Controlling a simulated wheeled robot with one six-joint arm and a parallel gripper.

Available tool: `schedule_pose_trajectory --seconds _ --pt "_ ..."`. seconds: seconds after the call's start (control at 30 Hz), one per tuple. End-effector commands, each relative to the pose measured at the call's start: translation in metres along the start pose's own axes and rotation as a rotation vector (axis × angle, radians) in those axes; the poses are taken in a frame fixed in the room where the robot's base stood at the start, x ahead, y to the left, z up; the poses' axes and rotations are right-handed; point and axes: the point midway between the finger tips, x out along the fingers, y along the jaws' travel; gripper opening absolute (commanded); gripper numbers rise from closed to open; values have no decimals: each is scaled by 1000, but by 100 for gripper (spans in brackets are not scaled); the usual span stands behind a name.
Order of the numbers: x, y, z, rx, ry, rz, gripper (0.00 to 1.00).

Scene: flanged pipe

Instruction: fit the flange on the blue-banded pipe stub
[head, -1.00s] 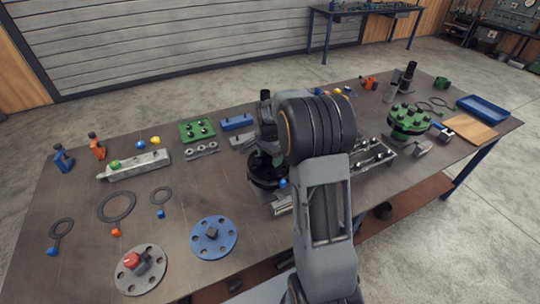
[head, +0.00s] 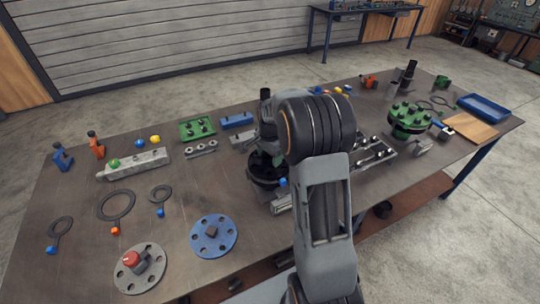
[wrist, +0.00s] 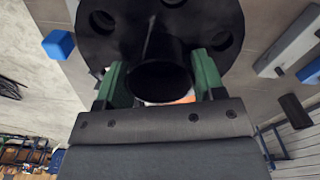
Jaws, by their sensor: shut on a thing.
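My gripper (wrist: 164,85) has green fingers shut on the neck of a black flange (wrist: 105,45). The wrist view shows the flange's round disc with bolt holes beyond the fingers and the open end of its neck between them. In the head view the black flange (head: 262,172) shows in part beside my arm, which hides the fingers. I cannot tell whether it touches anything below. I cannot make out a blue band on any pipe; a black upright pipe (head: 407,73) stands at the far right of the table.
A blue flange (head: 230,236) and a grey flange with a red knob (head: 150,276) lie at the front left. A small blue block (wrist: 58,44) is close to the held flange. A green flanged part (head: 410,120), a blue tray (head: 484,108) and a board stand right.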

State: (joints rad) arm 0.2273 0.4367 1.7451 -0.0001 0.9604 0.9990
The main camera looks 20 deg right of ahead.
Motion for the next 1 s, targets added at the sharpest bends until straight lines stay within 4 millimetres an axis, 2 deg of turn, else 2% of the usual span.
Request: schedule_pose_trajectory --seconds 0.4,0.43,0.73,1.0 --pt "0 0 0 0 1 -2 21" --pt "0 0 0 0 1 -2 64" --pt "1 0 0 0 1 -1 92" --pt "0 0 0 0 0 0 92"
